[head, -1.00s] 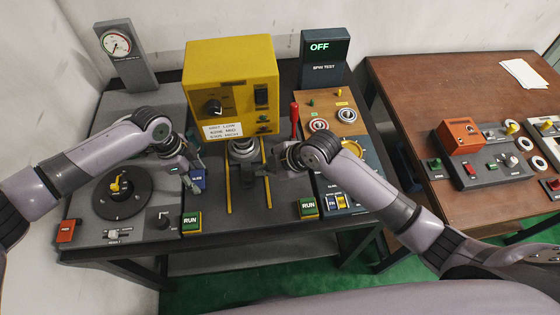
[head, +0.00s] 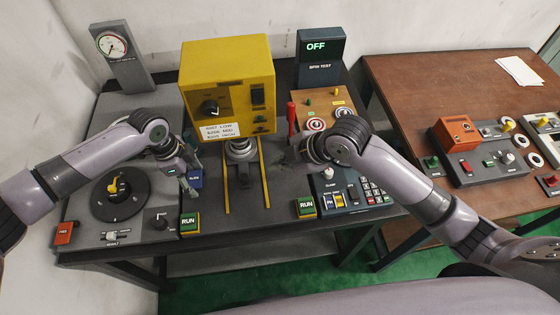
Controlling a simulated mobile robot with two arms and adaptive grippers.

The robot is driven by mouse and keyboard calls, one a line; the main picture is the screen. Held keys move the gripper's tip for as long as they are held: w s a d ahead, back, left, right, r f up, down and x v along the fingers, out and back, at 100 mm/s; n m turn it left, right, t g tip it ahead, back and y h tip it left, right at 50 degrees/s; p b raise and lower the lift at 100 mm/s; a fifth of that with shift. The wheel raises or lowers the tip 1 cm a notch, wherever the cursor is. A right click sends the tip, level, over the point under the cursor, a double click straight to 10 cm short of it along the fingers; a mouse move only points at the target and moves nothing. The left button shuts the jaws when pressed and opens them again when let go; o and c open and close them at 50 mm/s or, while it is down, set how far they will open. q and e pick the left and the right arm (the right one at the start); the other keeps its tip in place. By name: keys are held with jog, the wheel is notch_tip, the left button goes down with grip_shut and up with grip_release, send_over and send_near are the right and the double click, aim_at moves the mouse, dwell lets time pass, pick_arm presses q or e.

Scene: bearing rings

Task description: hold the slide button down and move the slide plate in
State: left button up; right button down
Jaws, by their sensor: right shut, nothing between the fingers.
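A small blue block (head: 196,181), which looks like the slide button, is at the left of the middle of the bench. My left gripper (head: 190,184) is right beside it and partly covers it. I cannot tell whether the fingers touch it or whether they are open. A dark slide area runs between two yellow rails (head: 227,188) in front of the yellow machine (head: 228,85). A grey metal round part (head: 240,150) is at its far end, under the machine. The slide plate is hard to tell from the dark bed. My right gripper (head: 281,167) is shut and empty, just right of the right rail.
A red lever (head: 291,118) stands behind my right gripper. A round turntable (head: 121,195) is at the left. A keypad panel (head: 374,190) is at the right. A brown table (head: 420,90) stands further right.

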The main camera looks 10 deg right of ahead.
pick_arm(q)
jog(key=shift+o, duration=1.1)
jog(key=shift+w+r, duration=0.1)
notch_tip(320, 180, up, 12)
jog(key=a, duration=0.1)
jog(key=shift+a, duration=0.35)
notch_tip(320, 180, up, 6)
jog(key=p, duration=0.6)
jog(key=shift+p, duration=0.3)
jog(key=shift+f, duration=0.2)
